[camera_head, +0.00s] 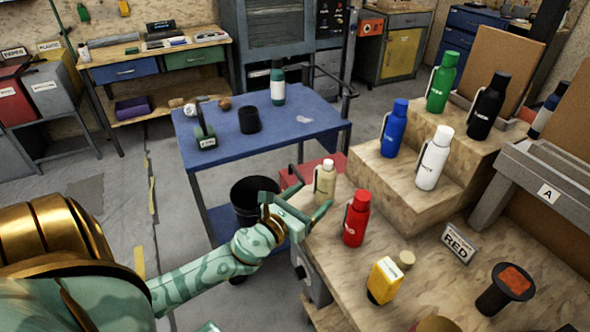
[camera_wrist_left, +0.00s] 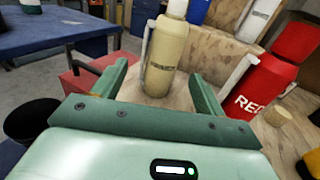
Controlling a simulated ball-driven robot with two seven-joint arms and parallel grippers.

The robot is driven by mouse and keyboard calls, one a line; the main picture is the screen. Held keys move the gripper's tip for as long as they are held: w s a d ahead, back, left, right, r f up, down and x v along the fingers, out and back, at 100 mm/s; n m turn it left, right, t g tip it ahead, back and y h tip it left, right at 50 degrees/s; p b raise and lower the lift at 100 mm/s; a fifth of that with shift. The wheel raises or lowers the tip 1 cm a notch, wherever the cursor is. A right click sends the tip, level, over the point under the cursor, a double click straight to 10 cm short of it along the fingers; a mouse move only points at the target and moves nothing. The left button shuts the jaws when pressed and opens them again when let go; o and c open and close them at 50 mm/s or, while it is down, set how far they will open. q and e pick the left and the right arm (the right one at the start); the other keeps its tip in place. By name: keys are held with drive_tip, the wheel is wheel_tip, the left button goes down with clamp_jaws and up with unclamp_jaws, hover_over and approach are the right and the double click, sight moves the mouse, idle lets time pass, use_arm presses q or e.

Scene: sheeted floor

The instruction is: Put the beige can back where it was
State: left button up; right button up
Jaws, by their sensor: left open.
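The beige can (camera_head: 325,178) is a bottle-shaped can with a pale cap and a side strap. It stands upright on the lowest level of the wooden stepped stand, left of the red bottle (camera_head: 356,219). My left gripper (camera_head: 318,207) is open, in front of the can. In the left wrist view the beige can (camera_wrist_left: 165,52) stands just beyond and between the two spread fingers (camera_wrist_left: 160,85), with no visible grip on it. The red bottle (camera_wrist_left: 262,92) is close to the right finger there.
Blue (camera_head: 394,128), white (camera_head: 434,158), green (camera_head: 442,82) and black (camera_head: 489,105) bottles stand on the higher steps. A blue table (camera_head: 290,134) stands behind, with a black bin (camera_head: 251,192) nearby.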

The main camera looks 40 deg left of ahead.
use_arm(q)
drive_tip(key=s+b, duration=0.1)
drive_tip(key=s, duration=0.5)
drive_tip(key=shift+s, duration=0.15)
